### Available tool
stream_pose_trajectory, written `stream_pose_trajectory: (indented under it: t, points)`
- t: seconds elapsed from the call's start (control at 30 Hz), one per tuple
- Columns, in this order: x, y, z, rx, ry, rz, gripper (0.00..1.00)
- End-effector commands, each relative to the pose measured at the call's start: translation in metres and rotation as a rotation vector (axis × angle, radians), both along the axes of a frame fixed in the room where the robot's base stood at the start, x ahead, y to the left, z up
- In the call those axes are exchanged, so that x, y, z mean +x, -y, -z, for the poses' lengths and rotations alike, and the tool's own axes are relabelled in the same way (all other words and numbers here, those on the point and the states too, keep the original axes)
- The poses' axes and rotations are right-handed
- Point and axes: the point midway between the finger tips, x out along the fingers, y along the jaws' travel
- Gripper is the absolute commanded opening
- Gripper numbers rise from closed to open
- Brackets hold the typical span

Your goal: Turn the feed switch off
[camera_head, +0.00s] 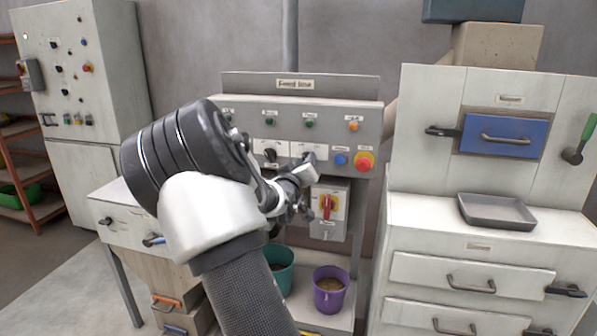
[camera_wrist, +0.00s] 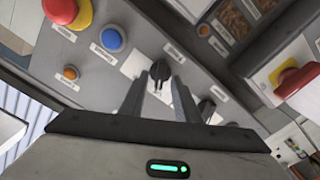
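The control panel (camera_head: 290,105), headed "Feed line", carries two black selector knobs on white plates. The left knob (camera_head: 270,155) is clear in the head view; the right one is mostly behind my gripper (camera_head: 303,186). In the wrist view my gripper (camera_wrist: 161,98) is open, its fingers pointing at the panel. One black selector knob (camera_wrist: 158,74) shows between the fingertips, with no clear contact visible. The other black knob (camera_wrist: 206,108) lies just outside the right finger. The small labels are too blurred to tell which knob is the feed switch.
A blue button (camera_head: 341,160) and a red emergency button (camera_head: 364,161) sit right of the knobs. A red rotary switch (camera_head: 327,206) on a yellow plate is below. Teal (camera_head: 281,268) and purple (camera_head: 330,290) buckets stand under the panel. A drawer cabinet (camera_head: 470,235) borders the right.

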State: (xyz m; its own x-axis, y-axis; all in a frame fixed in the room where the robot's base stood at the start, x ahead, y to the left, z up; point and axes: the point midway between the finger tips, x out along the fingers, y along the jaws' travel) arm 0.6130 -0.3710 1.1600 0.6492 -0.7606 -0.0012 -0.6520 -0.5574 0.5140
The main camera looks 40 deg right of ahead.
Motion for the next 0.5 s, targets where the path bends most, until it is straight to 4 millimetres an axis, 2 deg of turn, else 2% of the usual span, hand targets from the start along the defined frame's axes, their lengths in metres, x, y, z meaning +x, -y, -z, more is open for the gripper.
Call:
stream_pose_trajectory:
  t: [0.17, 0.5]
  points:
    - [-0.018, -0.023, -0.001, 0.003, 0.002, -0.002, 0.29]
    - [-0.073, -0.087, -0.001, 0.003, 0.000, -0.004, 0.29]
